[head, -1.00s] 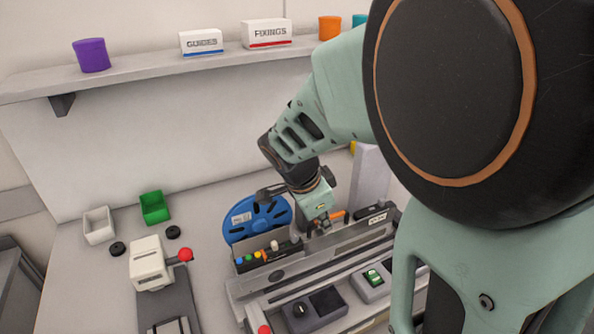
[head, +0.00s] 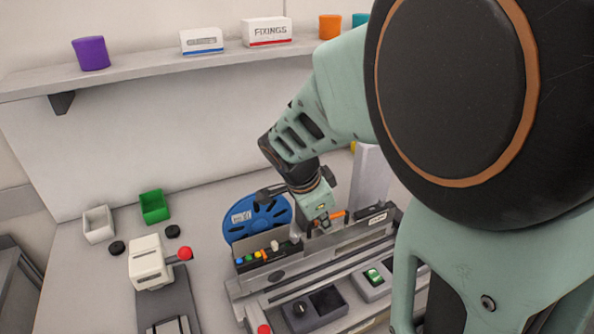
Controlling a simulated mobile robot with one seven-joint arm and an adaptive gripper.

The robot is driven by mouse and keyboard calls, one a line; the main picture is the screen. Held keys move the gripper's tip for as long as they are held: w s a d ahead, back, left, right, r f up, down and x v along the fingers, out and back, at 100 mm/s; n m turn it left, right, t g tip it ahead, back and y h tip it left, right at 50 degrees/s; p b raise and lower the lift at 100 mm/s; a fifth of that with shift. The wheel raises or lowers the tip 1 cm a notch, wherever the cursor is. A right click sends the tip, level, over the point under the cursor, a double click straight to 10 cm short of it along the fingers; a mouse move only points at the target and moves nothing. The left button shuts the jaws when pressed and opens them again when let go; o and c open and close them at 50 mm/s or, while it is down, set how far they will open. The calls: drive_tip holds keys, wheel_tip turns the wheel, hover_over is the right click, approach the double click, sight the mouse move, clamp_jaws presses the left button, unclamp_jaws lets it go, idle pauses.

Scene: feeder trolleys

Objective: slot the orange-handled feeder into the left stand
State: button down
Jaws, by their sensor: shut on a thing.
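The feeder (head: 318,244) is a long grey body lying at a slant in the head view. A blue reel (head: 240,229) stands behind its left end, and several coloured buttons line that end. An orange part (head: 337,214), apparently its handle, shows just right of my gripper (head: 315,228). My gripper points down and is shut on the feeder near the middle of its top; its fingertips are partly hidden. A grey railed stand (head: 236,290) lies along the feeder's near side. I cannot tell whether the feeder is seated in it, or whether this is the left stand.
A white block (head: 148,262) with a red knob stands on a dark base at left. White (head: 98,224) and green (head: 154,206) bins sit behind it, near black discs. Small switch boxes (head: 314,309) lie in front. A shelf (head: 140,76) runs above. My arm hides the right side.

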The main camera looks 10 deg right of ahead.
drive_tip(key=shift+w+d+b, duration=0.25)
drive_tip(key=shift+d, duration=0.45)
drive_tip(key=shift+w+d+b, duration=0.2)
drive_tip(key=shift+w+d, duration=0.05)
drive_tip(key=shift+d, duration=0.4)
idle(0.4)
drive_tip(key=c, duration=2)
unclamp_jaws()
drive_tip(key=shift+s, duration=0.1)
drive_tip(key=shift+f, duration=0.15)
